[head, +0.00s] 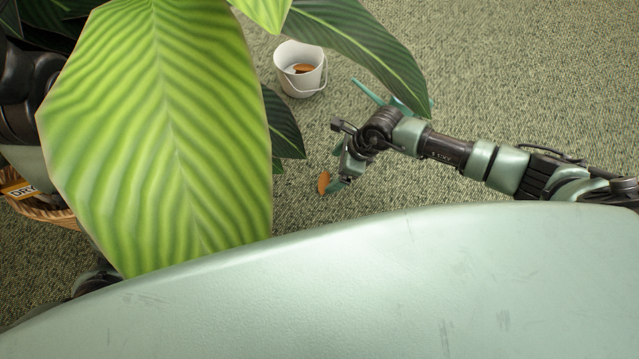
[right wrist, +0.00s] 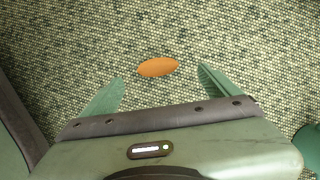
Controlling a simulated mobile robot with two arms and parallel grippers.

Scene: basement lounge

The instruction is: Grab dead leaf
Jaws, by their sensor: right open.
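An orange-brown dead leaf (head: 323,182) lies on the carpet beside my right gripper (head: 338,184). In the right wrist view the dead leaf (right wrist: 158,67) shows whole, a flat pointed oval. It lies ahead, between the lines of the two green fingers of my right gripper (right wrist: 162,76), near their tips. The fingers are apart and nothing is held. A white bucket (head: 285,72) with a handle stands farther back, with brown leaf pieces (head: 303,68) inside. My left gripper does not show; parts of my left arm show at the left edge behind the plant.
Large striped green plant leaves (head: 160,140) fill the left and hide much of the floor. A teal object (head: 368,92) shows behind my right arm. Carpet at the upper right is clear.

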